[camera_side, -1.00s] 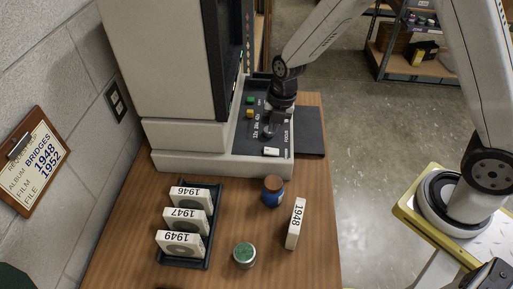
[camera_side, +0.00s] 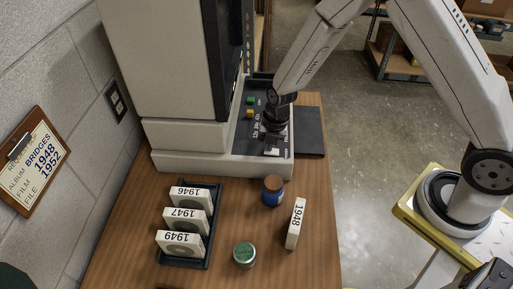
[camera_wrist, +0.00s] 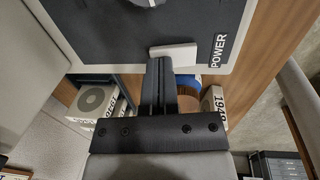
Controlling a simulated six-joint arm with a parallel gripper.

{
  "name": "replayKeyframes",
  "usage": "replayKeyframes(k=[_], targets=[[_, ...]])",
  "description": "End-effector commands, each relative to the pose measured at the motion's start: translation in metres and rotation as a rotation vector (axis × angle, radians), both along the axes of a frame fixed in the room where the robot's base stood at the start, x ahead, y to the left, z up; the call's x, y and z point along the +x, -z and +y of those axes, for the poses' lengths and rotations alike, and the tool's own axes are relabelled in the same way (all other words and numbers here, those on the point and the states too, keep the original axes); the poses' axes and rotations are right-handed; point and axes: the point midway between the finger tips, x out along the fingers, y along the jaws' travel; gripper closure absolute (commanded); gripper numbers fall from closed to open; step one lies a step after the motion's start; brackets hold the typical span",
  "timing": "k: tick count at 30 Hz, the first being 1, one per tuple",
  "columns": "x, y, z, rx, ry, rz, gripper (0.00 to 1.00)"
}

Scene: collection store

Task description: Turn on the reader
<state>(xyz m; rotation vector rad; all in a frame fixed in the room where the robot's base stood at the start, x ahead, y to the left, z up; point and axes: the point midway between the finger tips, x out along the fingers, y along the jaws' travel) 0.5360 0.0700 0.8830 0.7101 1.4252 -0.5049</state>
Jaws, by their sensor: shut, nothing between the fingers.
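The reader (camera_side: 190,135) is a large beige machine with a dark screen (camera_side: 228,45). Its black control panel (camera_side: 245,140) carries a green button (camera_side: 250,100) and a yellow button (camera_side: 249,114). A white rocker switch (camera_wrist: 178,53) sits beside the word POWER (camera_wrist: 217,50) in the wrist view. My gripper (camera_side: 271,147) is shut and empty, low over the front part of the panel, and partly covers the switch in the side view. In the wrist view my fingertips (camera_wrist: 159,62) are right at the switch's edge. I cannot tell whether they touch it.
On the wooden table (camera_side: 130,230) a black rack (camera_side: 213,225) holds film boxes 1946, 1947 and 1949. Box 1948 (camera_side: 296,224), a blue jar (camera_side: 272,190) with a brown lid and a green-topped tin (camera_side: 244,254) stand in front of the reader. A clipboard (camera_side: 32,160) hangs on the wall.

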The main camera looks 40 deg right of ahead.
Motion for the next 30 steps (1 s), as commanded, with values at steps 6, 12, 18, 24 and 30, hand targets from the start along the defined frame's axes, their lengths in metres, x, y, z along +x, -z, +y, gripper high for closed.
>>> replayKeyframes(k=[6,12,18,24,30], targets=[[0.000,0.000,0.000,-0.001,0.000,0.001,1.00],[0.000,0.002,0.002,-0.011,-0.002,0.018,1.00],[0.001,0.008,0.003,-0.048,-0.004,0.059,1.00],[0.002,0.013,0.004,-0.105,-0.004,0.113,1.00],[0.003,0.014,0.004,-0.149,0.000,0.150,1.00]])
